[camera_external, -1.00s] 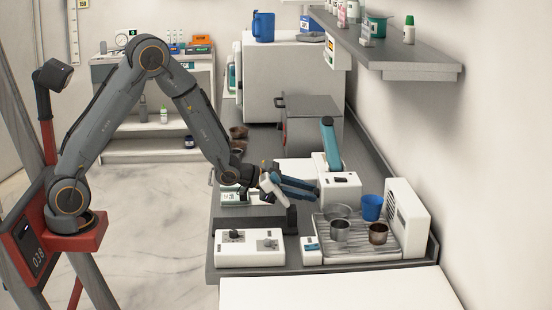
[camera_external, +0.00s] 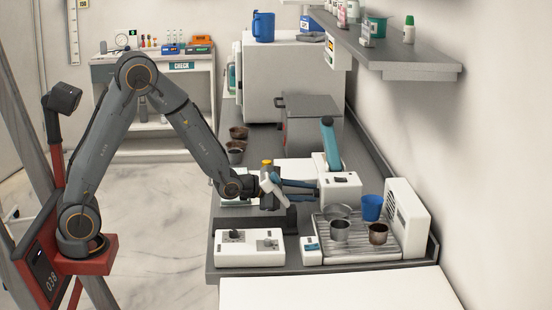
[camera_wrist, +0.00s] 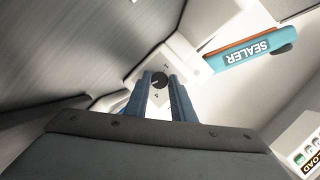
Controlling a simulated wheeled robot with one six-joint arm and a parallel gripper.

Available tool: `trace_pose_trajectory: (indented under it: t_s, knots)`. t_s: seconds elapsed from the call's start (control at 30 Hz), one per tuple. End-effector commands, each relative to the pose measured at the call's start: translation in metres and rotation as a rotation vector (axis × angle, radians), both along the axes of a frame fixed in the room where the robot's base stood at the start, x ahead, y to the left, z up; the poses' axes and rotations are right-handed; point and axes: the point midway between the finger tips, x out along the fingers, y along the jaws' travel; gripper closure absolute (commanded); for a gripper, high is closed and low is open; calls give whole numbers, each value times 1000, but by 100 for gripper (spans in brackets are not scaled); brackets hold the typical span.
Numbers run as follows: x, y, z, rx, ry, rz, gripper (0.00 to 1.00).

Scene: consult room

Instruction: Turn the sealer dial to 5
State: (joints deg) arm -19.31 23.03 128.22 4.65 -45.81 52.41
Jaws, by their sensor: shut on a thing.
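The sealer (camera_external: 340,188) is a white box with a raised teal arm (camera_external: 328,142), in the middle of the counter. In the wrist view the teal arm, lettered SEALER (camera_wrist: 252,52), is at upper right. The sealer's dark round dial (camera_wrist: 159,80) sits between my blue fingertips, on the white face. My gripper (camera_external: 316,188) reaches from the left to the sealer's left face and is shut on the dial. In the outside view the dial is hidden. A light mark shows on the dial, but its setting cannot be read.
A white box with knobs (camera_external: 249,248) stands at the counter's front left. A ribbed tray (camera_external: 392,247) with metal cups and a blue cup (camera_external: 371,207) is to the right. A grey lidded container (camera_external: 312,125) stands behind the sealer. A shelf (camera_external: 400,62) hangs above right.

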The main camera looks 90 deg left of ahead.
Motion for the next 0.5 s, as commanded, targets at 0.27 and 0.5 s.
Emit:
trace_pose_trajectory:
  t_s: [0.27, 0.5]
  knots:
    - [0, -1, -1, 1, 1, -2, 100]
    - [0, -1, 0, 0, 0, -1, 59]
